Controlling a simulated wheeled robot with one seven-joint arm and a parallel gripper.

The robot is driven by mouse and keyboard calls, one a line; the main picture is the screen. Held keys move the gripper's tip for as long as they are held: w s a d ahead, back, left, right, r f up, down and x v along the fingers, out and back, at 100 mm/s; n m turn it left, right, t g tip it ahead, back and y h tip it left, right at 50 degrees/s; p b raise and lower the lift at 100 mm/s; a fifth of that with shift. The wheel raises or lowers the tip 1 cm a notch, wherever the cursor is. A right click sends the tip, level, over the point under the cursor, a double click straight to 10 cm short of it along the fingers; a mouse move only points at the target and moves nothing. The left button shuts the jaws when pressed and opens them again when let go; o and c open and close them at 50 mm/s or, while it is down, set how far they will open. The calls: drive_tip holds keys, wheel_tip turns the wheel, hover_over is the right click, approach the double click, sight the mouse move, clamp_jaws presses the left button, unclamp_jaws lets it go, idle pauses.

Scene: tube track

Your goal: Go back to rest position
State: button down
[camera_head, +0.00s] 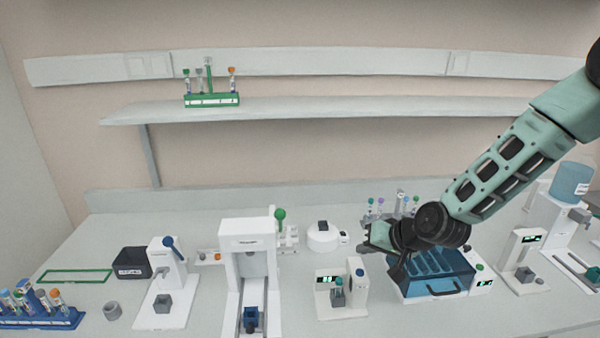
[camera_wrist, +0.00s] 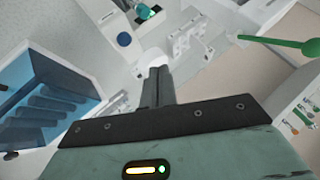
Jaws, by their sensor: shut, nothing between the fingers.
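My gripper (camera_head: 366,248) is at the right of the head view, above the bench and beside the blue box-like device. In the wrist view my gripper (camera_wrist: 155,75) shows its dark fingers together, with nothing between them. My green arm comes in from the upper right of the head view. The fingers are small and partly hidden by the wrist in the head view.
A blue open-topped device (camera_head: 440,290) stands just below my gripper. A small white device with a display (camera_head: 328,299) stands left of it. A white press-like machine (camera_head: 249,240) is mid-bench. A tube rack (camera_head: 212,100) sits on the wall shelf (camera_head: 320,107).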

drive_tip(key=s+a+n+g+h+b, duration=0.1)
drive_tip(key=s+a+n+g+b, duration=0.5)
drive_tip(key=s, duration=0.7)
drive_tip(key=s+r+n+g+h+b, duration=0.1)
drive_tip(key=s+r+n+h+b, duration=0.1)
drive_tip(key=s, duration=1.7)
drive_tip(key=shift+a+r+n+h+b, duration=0.2)
drive_tip(key=shift+a+n+h+b, duration=0.1)
drive_tip(key=shift+n+h+b, duration=0.55)
drive_tip(key=shift+a, duration=0.1)
